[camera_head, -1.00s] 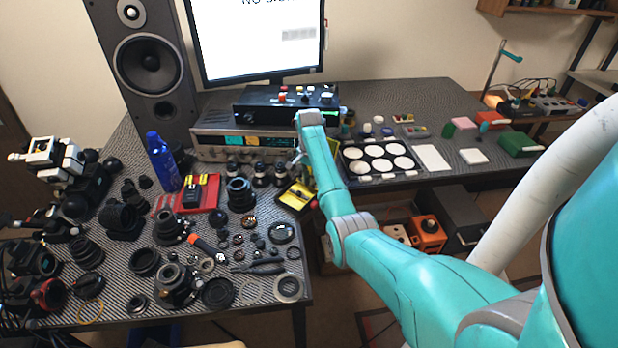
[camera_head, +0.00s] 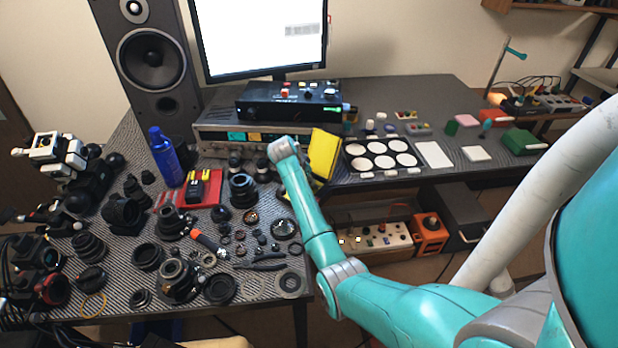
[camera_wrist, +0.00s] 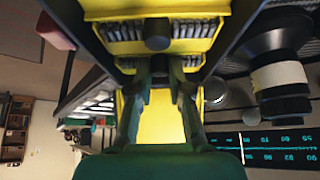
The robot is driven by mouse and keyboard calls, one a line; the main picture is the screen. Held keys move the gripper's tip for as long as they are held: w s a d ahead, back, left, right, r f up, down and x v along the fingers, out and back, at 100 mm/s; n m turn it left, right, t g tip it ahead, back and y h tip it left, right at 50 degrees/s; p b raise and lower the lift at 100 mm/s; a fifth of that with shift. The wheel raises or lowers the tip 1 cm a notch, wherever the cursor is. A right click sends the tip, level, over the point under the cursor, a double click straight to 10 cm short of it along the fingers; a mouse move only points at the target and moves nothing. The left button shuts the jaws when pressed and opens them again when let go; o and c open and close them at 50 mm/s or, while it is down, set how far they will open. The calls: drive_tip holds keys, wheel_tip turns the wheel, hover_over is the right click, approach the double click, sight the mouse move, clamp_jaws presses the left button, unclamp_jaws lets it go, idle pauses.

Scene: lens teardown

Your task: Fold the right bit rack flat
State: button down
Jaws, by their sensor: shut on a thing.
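The bit rack is a yellow case with a dark rim; its yellow panel (camera_head: 323,153) stands raised and tilted at the table's front edge, right of my arm's end. In the wrist view the yellow rack (camera_wrist: 160,8) fills the upper middle, with rows of grey bits (camera_wrist: 200,29) in it. My gripper (camera_wrist: 160,68) is shut on a part of the rack, between the bit rows and the bare yellow face. The gripped part is mostly hidden by the fingers. In the head view my arm hides the gripper and the rack's lower part.
A grey instrument (camera_head: 215,135) with a lit display stands behind the rack. A tray of white discs (camera_head: 380,157) lies close on the right. Lens barrels (camera_head: 243,188) and small parts crowd the table on the left. An open box with a power strip (camera_head: 375,240) sits below the table edge.

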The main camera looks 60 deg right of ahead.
drive_tip(key=shift+a+f+h, duration=0.15)
drive_tip(key=shift+f+h, duration=0.05)
drive_tip(key=shift+h, duration=0.4)
drive_tip(key=c, duration=1.1)
unclamp_jaws()
drive_tip(key=shift+a, duration=0.1)
drive_tip(key=v, duration=1.2)
drive_tip(key=shift+f, duration=0.15)
drive_tip(key=shift+s, duration=0.1)
